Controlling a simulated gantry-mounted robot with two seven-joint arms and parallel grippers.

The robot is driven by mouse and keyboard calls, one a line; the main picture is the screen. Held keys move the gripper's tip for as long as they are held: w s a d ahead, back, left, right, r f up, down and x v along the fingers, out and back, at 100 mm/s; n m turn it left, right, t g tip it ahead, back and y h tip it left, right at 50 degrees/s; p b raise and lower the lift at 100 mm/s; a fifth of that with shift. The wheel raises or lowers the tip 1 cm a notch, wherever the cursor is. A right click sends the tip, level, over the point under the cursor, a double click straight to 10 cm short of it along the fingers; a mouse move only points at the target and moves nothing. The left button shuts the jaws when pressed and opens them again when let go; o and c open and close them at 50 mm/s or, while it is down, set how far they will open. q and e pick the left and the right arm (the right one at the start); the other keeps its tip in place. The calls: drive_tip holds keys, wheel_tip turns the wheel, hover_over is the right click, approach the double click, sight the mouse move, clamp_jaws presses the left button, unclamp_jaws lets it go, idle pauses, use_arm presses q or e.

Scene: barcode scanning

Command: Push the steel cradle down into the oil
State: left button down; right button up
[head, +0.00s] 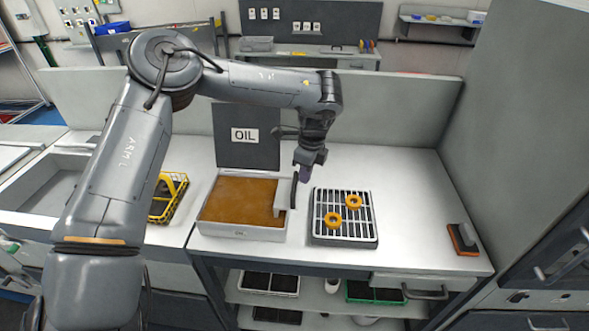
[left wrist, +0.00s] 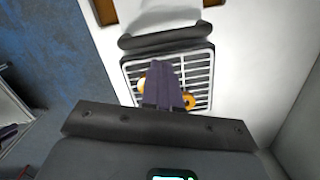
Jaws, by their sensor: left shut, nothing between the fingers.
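The oil (head: 240,198) fills a light grey open tank on the bench, with a dark OIL sign (head: 245,136) standing behind it. The steel cradle (head: 281,199) shows as a pale grey piece at the tank's right side. Its dark handle (head: 294,190) stands at the right wall, and appears as a dark bar in the left wrist view (left wrist: 166,38). How much of the cradle lies under the oil is hidden. My left gripper (head: 304,176) points down, shut and empty, just right of the handle and above the bench; its fingers (left wrist: 168,80) are together. My right gripper is out of view.
A slatted drain rack (head: 368,236) with two orange rings (head: 353,201) stands close right of the tank. A yellow basket (head: 157,208) is at the left, partly behind my arm. An orange-and-black block (head: 465,238) lies far right. Bench between rack and block is clear.

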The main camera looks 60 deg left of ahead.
use_arm(q)
wheel_tip(320, 180, up, 10)
drive_tip(key=p, duration=0.1)
drive_tip(key=shift+w+d+r, duration=0.2)
drive_tip(key=shift+w+d, duration=0.1)
drive_tip(key=shift+d, duration=0.15)
idle(0.8)
